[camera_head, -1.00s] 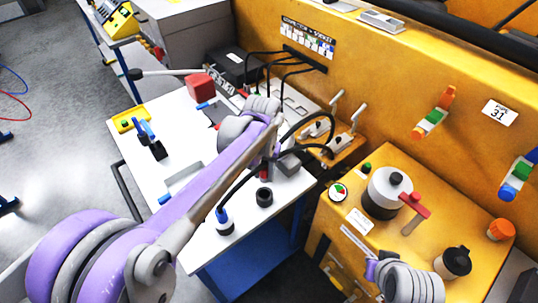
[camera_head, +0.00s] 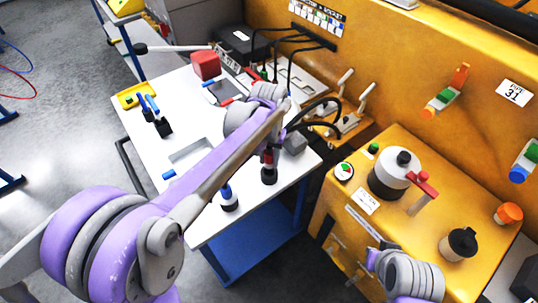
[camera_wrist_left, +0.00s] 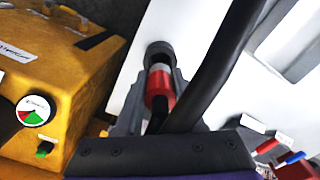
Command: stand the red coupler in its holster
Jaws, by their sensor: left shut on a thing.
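The red coupler (camera_head: 268,157) is upright, with its lower end at the mouth of the black holster (camera_head: 269,176) on the white table. My left gripper (camera_head: 275,150) is shut on it, coming down from above. In the left wrist view the red coupler (camera_wrist_left: 160,84) with its pale collar lies between the grey fingers (camera_wrist_left: 157,72). The holster (camera_wrist_left: 158,50) shows as a dark ring in line with the collar. I cannot tell how deep the coupler sits.
A blue coupler (camera_head: 228,198) stands in a holster just left and in front. A black cable (camera_wrist_left: 216,66) passes close beside the fingers. A red block (camera_head: 206,65) and a yellow tray (camera_head: 127,100) lie farther back. The yellow machine (camera_head: 385,225) stands right of the table.

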